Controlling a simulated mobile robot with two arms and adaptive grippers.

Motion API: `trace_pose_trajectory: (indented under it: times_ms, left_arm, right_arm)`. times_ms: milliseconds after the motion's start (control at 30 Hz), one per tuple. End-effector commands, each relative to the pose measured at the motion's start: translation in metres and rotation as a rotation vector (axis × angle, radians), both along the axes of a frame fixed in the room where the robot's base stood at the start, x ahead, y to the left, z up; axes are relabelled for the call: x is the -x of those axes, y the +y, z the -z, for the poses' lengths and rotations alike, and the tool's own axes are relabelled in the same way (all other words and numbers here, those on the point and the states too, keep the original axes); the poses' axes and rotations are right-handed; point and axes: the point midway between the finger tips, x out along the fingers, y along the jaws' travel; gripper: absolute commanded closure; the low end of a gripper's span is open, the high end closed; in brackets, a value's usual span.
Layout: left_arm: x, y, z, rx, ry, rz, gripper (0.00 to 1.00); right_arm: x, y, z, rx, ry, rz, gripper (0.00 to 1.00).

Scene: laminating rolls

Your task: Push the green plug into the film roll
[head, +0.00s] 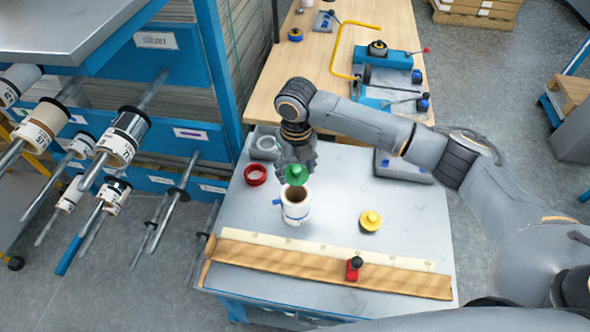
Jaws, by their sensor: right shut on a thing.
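The green plug (296,174) is held in my right gripper (297,163), which points down and is shut on it. The film roll (295,208) stands upright on the grey table with its dark open core (295,194) facing up. The plug is just above the roll's far rim, and I cannot tell whether it touches. The fingertips are partly hidden behind the plug. My left gripper is not in view.
A red ring (255,175) and a yellow plug (370,221) lie on the grey table (420,220). A wooden strip with a scale (330,272) and a red slider (353,268) run along the front. A rack with rolls (120,140) stands at left.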

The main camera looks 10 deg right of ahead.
Motion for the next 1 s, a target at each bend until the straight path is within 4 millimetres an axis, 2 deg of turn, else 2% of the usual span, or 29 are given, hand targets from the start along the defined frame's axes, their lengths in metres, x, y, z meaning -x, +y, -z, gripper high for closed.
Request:
trace_pose_trajectory:
  times_ms: [167, 567, 1000]
  left_arm:
    - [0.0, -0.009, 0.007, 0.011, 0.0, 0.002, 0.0]
    - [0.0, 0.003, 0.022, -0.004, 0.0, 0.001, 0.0]
    - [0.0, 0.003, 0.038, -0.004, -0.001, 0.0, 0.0]
  right_arm:
    - [0.0, 0.0, 0.007, 0.0, 0.0, 0.001, 0.63]
    - [0.0, 0.0, 0.023, -0.001, 0.0, 0.001, 0.63]
    - [0.0, 0.0, 0.04, -0.001, 0.0, 0.002, 0.63]
